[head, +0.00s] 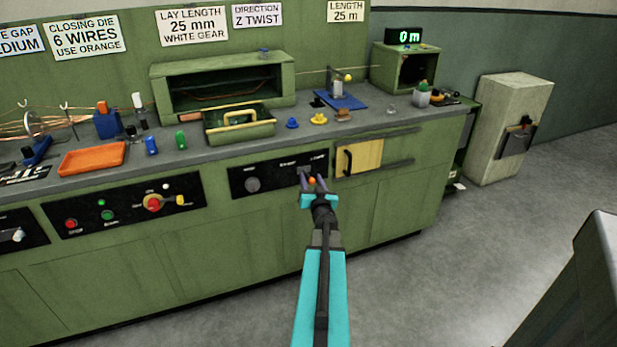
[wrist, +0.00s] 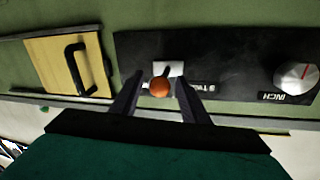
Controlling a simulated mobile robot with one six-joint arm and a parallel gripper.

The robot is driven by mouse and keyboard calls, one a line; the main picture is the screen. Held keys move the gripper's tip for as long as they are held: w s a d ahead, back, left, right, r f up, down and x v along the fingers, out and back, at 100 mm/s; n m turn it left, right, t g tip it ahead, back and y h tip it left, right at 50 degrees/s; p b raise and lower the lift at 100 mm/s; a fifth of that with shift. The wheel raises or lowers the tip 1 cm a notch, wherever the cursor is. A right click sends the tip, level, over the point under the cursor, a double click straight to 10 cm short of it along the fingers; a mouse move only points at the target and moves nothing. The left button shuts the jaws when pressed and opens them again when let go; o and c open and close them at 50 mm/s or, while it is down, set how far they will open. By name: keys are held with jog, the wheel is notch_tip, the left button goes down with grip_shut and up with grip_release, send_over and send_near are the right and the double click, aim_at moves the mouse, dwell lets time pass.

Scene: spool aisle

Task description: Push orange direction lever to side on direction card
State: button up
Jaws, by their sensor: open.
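The direction lever's orange ball (head: 312,181) is on the black front panel (head: 273,173) of the green bench. In the wrist view the orange ball (wrist: 160,87) sits in front of a white plate, on a short dark stem. My gripper (head: 313,182) is open, with one finger on each side of the ball; the wrist view shows both fingers (wrist: 160,80). I cannot tell whether either finger touches it. The direction card (head: 258,16) on the wall reads Z TWIST. Lettering beside the lever in the wrist view is partly hidden by a finger.
A silver knob (wrist: 296,77) is on the same panel. A yellow drawer front (head: 362,158) with a black handle is right of the panel in the head view. Colored pegs and an orange tray (head: 92,159) are on the benchtop.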

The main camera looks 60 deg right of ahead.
jog(key=shift+x, duration=1.7)
